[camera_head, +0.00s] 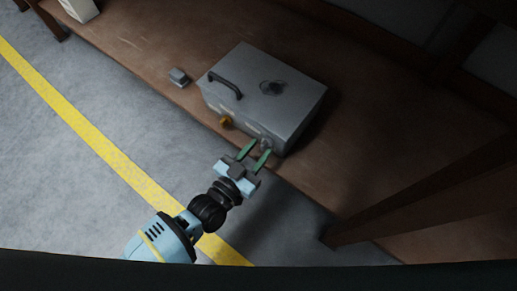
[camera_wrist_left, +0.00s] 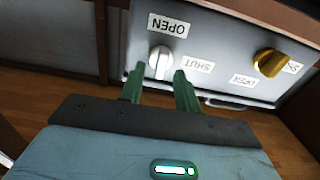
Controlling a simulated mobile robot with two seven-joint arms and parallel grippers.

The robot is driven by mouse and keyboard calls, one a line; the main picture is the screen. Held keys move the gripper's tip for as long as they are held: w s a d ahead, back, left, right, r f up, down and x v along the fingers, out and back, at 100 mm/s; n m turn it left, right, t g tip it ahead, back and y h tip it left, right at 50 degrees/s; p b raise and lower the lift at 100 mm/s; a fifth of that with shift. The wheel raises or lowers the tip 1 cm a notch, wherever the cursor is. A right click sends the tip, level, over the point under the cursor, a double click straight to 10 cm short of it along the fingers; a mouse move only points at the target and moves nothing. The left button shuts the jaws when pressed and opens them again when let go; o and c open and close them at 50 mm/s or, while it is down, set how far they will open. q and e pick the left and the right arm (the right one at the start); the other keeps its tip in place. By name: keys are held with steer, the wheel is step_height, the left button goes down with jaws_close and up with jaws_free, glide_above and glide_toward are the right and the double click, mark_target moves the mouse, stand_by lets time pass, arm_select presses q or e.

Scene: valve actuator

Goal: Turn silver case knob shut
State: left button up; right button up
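The silver case (camera_head: 270,95) sits on a brown wooden bench, with a dark handle on its top. Its silver knob (camera_wrist_left: 160,58) shows on the front panel in the wrist view, with an OPEN label (camera_wrist_left: 168,26) above it and a SHUT label (camera_wrist_left: 198,64) to its right. My left gripper (camera_head: 259,151) is at the right part of the case's front, its green fingers pointing at the panel. In the wrist view the fingers (camera_wrist_left: 159,76) are apart, one on each side of the knob; I cannot tell whether they touch it. My right gripper is not in view.
A gold knob (camera_wrist_left: 270,62) with its own labels is on the same panel; in the head view it is left of my gripper (camera_head: 225,121). A small grey box (camera_head: 178,77) lies left of the case. A wooden post (camera_head: 420,195) stands at right.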

arm_select(q)
steer(key=shift+w+d, duration=0.25)
steer(key=shift+w, duration=0.05)
steer(key=shift+c, duration=0.4)
jaws_close()
